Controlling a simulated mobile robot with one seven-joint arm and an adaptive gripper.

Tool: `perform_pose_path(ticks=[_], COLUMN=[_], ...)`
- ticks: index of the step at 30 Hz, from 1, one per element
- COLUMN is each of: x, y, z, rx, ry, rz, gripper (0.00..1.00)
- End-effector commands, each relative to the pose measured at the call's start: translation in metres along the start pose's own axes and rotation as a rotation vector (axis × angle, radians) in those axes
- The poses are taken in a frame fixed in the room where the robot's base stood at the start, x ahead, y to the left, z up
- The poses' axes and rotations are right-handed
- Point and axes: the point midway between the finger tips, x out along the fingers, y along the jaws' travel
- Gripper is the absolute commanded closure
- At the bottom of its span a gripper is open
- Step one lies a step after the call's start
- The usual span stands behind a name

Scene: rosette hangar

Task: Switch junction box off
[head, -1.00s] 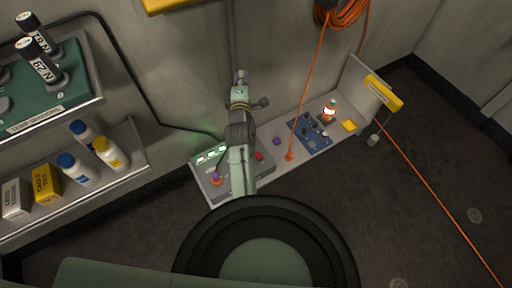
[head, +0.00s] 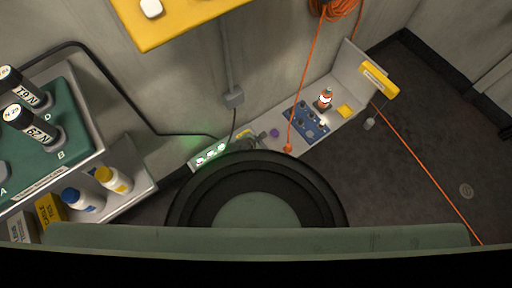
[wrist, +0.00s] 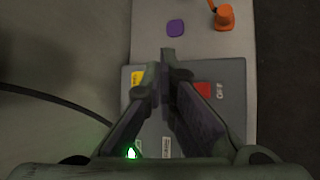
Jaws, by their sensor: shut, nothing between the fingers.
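The junction box shows in the wrist view as a dark grey panel (wrist: 232,118) with a red switch part (wrist: 203,90) beside the word OFF. A yellow label (wrist: 137,77) is at its upper left and a green light (wrist: 131,153) glows at its lower left. In the head view, lit green-white indicators show on the junction box (head: 197,164); my body hides most of it. My gripper (wrist: 163,66) is shut and empty over the panel, its fingers left of the red part. I cannot tell whether it touches the panel.
The box is on a pale bench. Beyond it are a purple piece (wrist: 175,28), an orange plug (wrist: 224,18) with an orange cable, and a blue panel (head: 305,120). A shelf with bottles (head: 82,200) is at the left. Dark floor is open at the right.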

Motion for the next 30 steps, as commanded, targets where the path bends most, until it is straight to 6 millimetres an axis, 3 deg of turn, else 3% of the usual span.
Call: perform_pose_path(ticks=[14,30], x=[0.005,0.053], y=[-0.004,-0.037], z=[-0.003,-0.038], rx=[0.001,-0.002], ry=[0.0,-0.001], rz=[-0.001,0.001], gripper=[1.0,1.0])
